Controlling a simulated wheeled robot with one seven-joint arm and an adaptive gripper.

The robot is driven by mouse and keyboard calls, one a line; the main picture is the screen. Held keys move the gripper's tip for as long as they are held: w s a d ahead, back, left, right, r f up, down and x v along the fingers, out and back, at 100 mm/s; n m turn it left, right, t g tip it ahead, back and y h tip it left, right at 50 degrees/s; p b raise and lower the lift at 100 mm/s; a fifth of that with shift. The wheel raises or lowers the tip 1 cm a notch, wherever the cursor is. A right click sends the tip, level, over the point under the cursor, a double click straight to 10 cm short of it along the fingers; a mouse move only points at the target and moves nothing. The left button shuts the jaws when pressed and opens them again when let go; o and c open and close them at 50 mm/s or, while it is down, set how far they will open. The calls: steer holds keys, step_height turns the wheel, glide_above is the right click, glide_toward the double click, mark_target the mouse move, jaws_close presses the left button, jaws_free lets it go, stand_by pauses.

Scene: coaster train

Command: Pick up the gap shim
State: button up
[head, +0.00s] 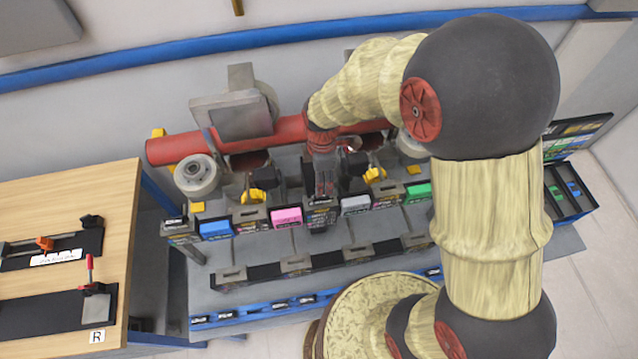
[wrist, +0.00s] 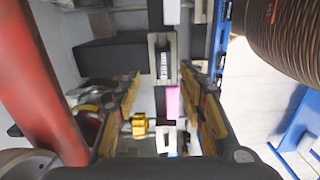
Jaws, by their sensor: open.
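My gripper (head: 321,188) points down over the middle of a row of labelled holders in the head view. In the wrist view my gripper (wrist: 161,80) has its two fingers apart, with nothing visibly clamped between them. A dark piece with white lettering (wrist: 163,65) stands in a grey slotted holder (wrist: 152,45) ahead of the fingertips. It may be the gap shim, but I cannot read the label. In the head view a dark lettered block (head: 320,215) shows just below my gripper, partly hidden by it.
Blue (head: 215,229), pink (head: 287,217), grey (head: 355,205) and green (head: 418,192) blocks stand along the row. A red pipe (head: 180,148) runs behind, with yellow parts (head: 253,195) near it. A wooden table (head: 120,200) is at left. A blue rail (head: 255,310) edges the front.

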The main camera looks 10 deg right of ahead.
mark_target(320, 200)
steer(key=shift+s+a+f+p, duration=0.15)
steer(key=shift+f+p, duration=0.15)
steer(key=shift+f, duration=1.65)
steer(key=shift+s+a+f+p, duration=0.1)
steer(key=shift+f+p, duration=0.15)
steer(key=shift+f, duration=1.65)
steer(key=c, duration=0.3)
jaws_close()
